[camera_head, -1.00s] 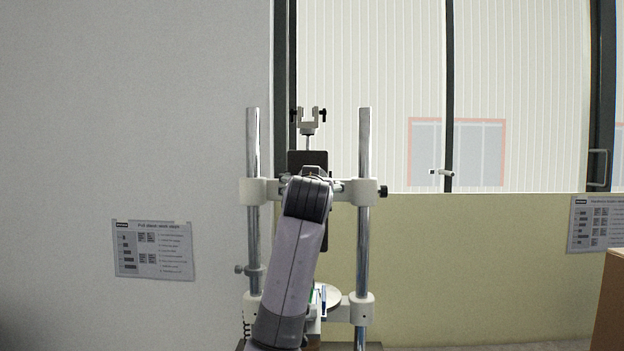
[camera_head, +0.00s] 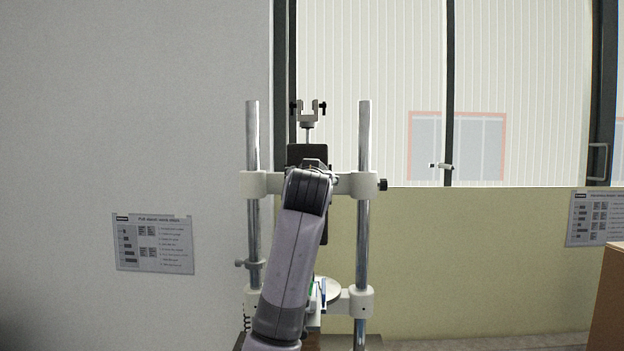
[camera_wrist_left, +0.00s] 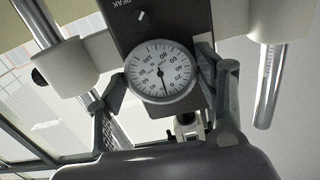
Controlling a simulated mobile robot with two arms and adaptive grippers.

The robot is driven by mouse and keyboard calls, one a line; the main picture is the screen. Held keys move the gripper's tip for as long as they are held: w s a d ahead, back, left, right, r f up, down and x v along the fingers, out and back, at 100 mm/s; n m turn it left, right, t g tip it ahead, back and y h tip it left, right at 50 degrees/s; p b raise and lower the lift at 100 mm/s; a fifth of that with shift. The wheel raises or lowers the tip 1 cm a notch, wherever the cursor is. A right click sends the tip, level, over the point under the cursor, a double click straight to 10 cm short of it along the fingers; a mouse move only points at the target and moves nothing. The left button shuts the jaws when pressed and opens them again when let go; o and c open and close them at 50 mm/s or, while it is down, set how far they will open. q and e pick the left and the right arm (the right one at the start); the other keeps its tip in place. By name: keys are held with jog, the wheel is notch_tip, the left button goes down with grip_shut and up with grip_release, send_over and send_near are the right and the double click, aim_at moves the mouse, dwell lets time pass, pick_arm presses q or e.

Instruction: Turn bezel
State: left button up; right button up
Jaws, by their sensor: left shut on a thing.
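The round white dial gauge (camera_wrist_left: 161,71) with its metal bezel ring (camera_wrist_left: 187,96) faces the left wrist camera, set in the lower end of a dark housing (camera_wrist_left: 170,18). Its needle points down in that view. My left gripper (camera_wrist_left: 158,75) is shut on the bezel, one finger at each side of the ring. In the head view my own left arm stands in front of the tester and hides the dial and the gripper. The dark housing (camera_head: 307,154) shows above the arm. My right gripper is in neither view.
Two chrome columns (camera_head: 252,140) (camera_head: 364,140) with white clamps (camera_head: 357,184) flank the arm closely. A round plate (camera_head: 328,290) sits low between them. A brown box (camera_head: 611,300) stands at the right edge. A sign (camera_head: 154,244) hangs on the left wall.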

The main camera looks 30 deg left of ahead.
pick_arm(q)
jog(key=m, duration=0.5)
jog(key=o, duration=1.2)
jog(key=shift+c, duration=0.2)
jog(key=v, duration=1.2)
